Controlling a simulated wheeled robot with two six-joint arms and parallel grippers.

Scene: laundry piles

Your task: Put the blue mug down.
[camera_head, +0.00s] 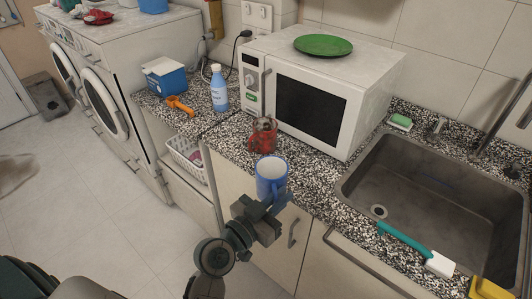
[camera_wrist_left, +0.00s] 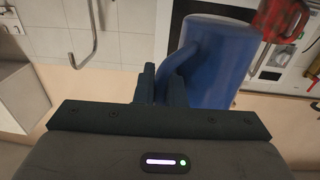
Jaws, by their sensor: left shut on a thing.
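The blue mug (camera_head: 271,179) is upright at the front edge of the speckled counter, its open top showing a pale inside. Whether its base touches anything cannot be told. My left gripper (camera_head: 272,206) is shut on the mug, near its handle, from the front. In the left wrist view the mug (camera_wrist_left: 222,62) fills the upper right, and my left gripper's fingers (camera_wrist_left: 162,84) are at its handle. My right gripper is not in view.
A red container (camera_head: 263,138) stands just behind the mug, before the white microwave (camera_head: 352,113). The sink (camera_head: 440,185) lies right, with a teal-handled brush (camera_head: 403,241) at its front. A blue bottle (camera_head: 219,92) and orange tool (camera_head: 179,106) are left. Speckled counter (camera_head: 315,186) is clear right of the mug.

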